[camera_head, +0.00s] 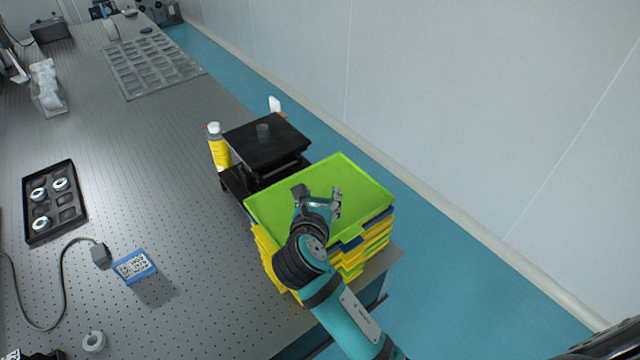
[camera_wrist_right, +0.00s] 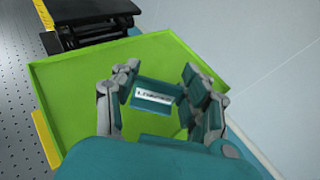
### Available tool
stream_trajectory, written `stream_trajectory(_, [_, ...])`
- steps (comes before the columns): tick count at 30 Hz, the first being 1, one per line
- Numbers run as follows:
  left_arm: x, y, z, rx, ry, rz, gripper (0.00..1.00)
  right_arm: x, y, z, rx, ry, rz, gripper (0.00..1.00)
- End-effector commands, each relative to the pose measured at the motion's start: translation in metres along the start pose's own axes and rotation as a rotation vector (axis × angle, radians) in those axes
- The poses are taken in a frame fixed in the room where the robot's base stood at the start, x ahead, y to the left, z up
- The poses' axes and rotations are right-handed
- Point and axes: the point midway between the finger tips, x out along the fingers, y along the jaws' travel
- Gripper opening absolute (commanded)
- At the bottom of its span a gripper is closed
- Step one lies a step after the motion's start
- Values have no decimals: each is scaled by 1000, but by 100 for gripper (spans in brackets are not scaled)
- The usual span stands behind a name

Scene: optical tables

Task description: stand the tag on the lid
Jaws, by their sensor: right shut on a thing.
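The green lid (camera_head: 345,178) lies on top of a stack of yellow trays at the table's right edge. It fills much of the wrist view (camera_wrist_right: 75,85). My right gripper (camera_head: 318,200) is over the lid, its fingers around a small teal-blue tag with a white printed label (camera_wrist_right: 153,97). The label faces the wrist camera. In the head view the tag is mostly lost between the fingers. I cannot tell whether its lower edge touches the lid. My left gripper is not in view.
A black stand (camera_head: 265,142) and a yellow-labelled bottle (camera_head: 218,146) are just behind the stack. A blue code card (camera_head: 134,266), a cable and a black tray with white rings (camera_head: 54,200) are on the table to the left. The lid is otherwise bare.

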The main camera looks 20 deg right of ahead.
Motion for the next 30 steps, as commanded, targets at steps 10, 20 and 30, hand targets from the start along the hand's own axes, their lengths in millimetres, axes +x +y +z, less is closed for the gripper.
stream_trajectory(10, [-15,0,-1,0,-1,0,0,61,11,20,0,0,0,27])
stream_trajectory(20, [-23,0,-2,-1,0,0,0,76,11,-10,-2,3,0,27])
stream_trajectory(30, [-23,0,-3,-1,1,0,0,77,11,-14,0,1,1,27])
